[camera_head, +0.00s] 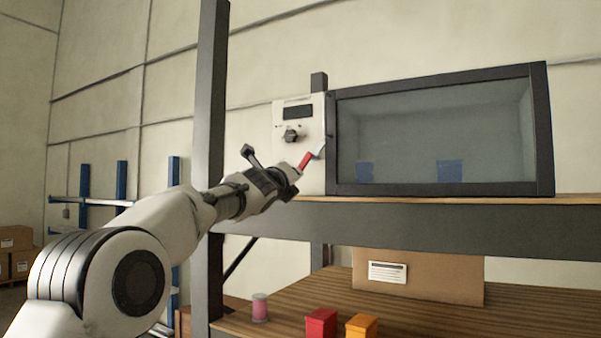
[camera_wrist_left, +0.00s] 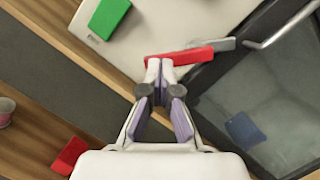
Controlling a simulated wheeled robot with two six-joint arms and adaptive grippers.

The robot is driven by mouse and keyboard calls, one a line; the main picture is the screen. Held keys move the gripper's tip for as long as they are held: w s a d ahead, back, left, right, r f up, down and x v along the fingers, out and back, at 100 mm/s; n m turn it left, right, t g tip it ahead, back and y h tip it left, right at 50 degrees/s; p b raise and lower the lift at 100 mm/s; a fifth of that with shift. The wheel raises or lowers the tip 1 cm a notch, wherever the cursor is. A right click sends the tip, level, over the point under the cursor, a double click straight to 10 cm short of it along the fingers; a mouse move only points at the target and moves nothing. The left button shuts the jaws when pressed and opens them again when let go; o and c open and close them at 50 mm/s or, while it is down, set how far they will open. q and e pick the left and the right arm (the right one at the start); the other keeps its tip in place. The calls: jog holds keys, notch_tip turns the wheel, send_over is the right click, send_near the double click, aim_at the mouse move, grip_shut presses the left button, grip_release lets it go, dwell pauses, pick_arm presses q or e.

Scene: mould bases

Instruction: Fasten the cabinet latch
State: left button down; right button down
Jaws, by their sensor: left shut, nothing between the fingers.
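The cabinet (camera_head: 440,88) has a dark-framed glass door and a white side panel (camera_head: 310,115). The door looks closed. The latch's red handle (camera_head: 306,160) is tilted on the panel's lower right, with a grey end (camera_head: 320,150) pointing toward the door frame. In the left wrist view the red handle (camera_wrist_left: 190,56) lies just beyond my fingertips, and the grey end (camera_wrist_left: 225,44) reaches the dark frame's edge; I cannot tell whether it is engaged. My left gripper (camera_head: 294,178) is shut and empty, fingertips (camera_wrist_left: 160,66) at or very near the handle's lower end. My right gripper is not in view.
A green block-like part (camera_wrist_left: 109,17) is on the panel. A black knob (camera_head: 291,135) and dark display (camera_head: 298,112) sit above the latch. A shelf post (camera_head: 209,130) stands left. Below are a pink spool (camera_head: 260,308), red box (camera_head: 321,323), orange box (camera_head: 362,326) and carton (camera_head: 430,275).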

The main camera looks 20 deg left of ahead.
pick_arm(q)
jog(key=shift+w+a+r+m+h+p, duration=0.15)
jog(key=shift+a+m+h, duration=0.1)
jog(key=shift+m, duration=0.6)
jog(key=shift+s+a+r+m+h+p, duration=0.15)
jog(key=shift+m+h, duration=0.1)
jog(key=shift+m, duration=0.6)
jog(key=shift+w+d+f, duration=0.1)
jog(key=shift+d+f, duration=0.05)
